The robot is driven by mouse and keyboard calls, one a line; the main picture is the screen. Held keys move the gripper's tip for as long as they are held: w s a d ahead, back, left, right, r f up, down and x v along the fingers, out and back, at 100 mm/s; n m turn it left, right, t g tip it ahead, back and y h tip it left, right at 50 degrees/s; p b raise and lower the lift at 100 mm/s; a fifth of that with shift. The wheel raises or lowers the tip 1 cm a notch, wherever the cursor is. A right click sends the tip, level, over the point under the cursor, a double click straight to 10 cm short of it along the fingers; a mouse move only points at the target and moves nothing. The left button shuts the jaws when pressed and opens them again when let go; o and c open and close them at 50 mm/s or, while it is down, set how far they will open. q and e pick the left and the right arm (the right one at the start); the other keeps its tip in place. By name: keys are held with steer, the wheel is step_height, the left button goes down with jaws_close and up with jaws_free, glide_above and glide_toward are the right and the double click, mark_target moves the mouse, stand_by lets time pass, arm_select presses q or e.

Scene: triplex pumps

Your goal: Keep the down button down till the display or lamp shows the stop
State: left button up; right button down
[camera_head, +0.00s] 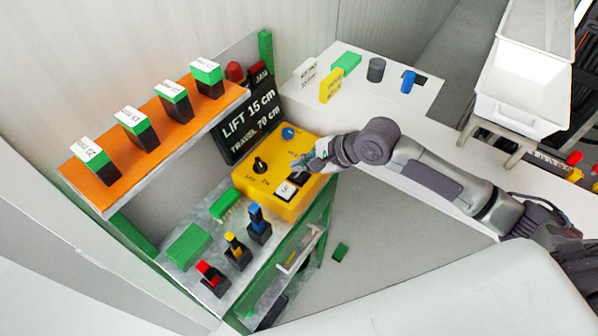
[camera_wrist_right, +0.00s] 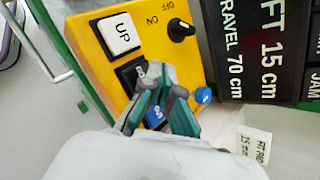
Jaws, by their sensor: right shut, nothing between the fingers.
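A yellow control box (camera_head: 268,204) stands on the bench. The dark display (camera_head: 248,122) behind reads LIFT 15 cm, TRAVEL 70 cm. My left gripper is out of view.
An orange shelf (camera_head: 103,186) with several green-topped black blocks is at the left. Red, yellow and blue-topped parts stand at the bench front. A white table (camera_head: 395,97) with small blocks lies behind my arm. A white bin (camera_head: 515,100) is at the right.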

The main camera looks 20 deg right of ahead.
mark_target(301, 175)
stand_by(0.8)
steer(key=shift+f+p, duration=0.3)
steer(key=shift+p, duration=0.15)
steer(key=shift+f, duration=0.1)
steer(key=shift+f, duration=0.6)
stand_by(2.5)
steer(key=shift+r, duration=0.1)
stand_by(0.7)
steer(key=shift+r+p, duration=0.9)
steer(key=shift+p, duration=0.6)
step_height(301, 175, up, 5)
steer(key=p, duration=0.6)
steer(key=shift+p, duration=0.35)
